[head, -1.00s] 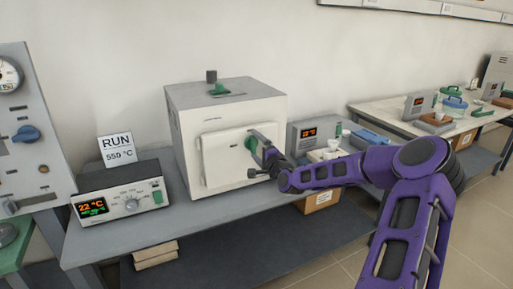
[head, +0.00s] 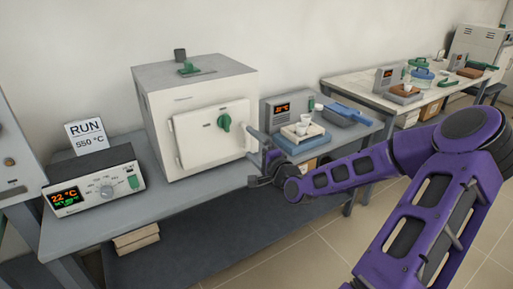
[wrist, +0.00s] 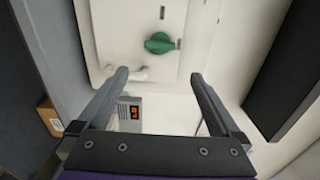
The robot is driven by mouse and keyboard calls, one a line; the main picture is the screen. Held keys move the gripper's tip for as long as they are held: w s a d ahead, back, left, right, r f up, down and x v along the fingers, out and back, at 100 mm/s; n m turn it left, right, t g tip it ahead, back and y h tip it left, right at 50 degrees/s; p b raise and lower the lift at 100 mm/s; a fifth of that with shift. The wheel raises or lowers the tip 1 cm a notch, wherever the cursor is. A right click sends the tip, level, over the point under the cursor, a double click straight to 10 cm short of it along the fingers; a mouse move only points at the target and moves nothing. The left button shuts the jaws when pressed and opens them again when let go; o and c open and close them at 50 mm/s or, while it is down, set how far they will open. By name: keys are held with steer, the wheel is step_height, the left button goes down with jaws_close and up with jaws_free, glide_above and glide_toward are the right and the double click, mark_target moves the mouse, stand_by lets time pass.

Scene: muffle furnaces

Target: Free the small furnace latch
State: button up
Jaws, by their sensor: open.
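The small white furnace (head: 195,85) stands on the grey bench with its door (head: 205,150) appearing closed. The green latch knob (head: 224,122) is on the door's front, its grip roughly upright in the head view. It also shows in the wrist view (wrist: 160,43), above and beyond the fingertips. My gripper (head: 252,158) is at the door's right side, apart from the knob. In the wrist view my gripper (wrist: 160,76) is open, with nothing between its fingers. A pale door handle (wrist: 125,74) shows by the left fingertip; whether they touch I cannot tell.
A grey controller (head: 287,110) and a tray with white crucibles (head: 303,130) stand right of the furnace. A control box (head: 95,190) reading 22 °C and a sign (head: 88,137) reading RUN 550 °C are at left. Bare bench (head: 120,225) lies in front.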

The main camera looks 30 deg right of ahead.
steer(key=shift+s, duration=1.2)
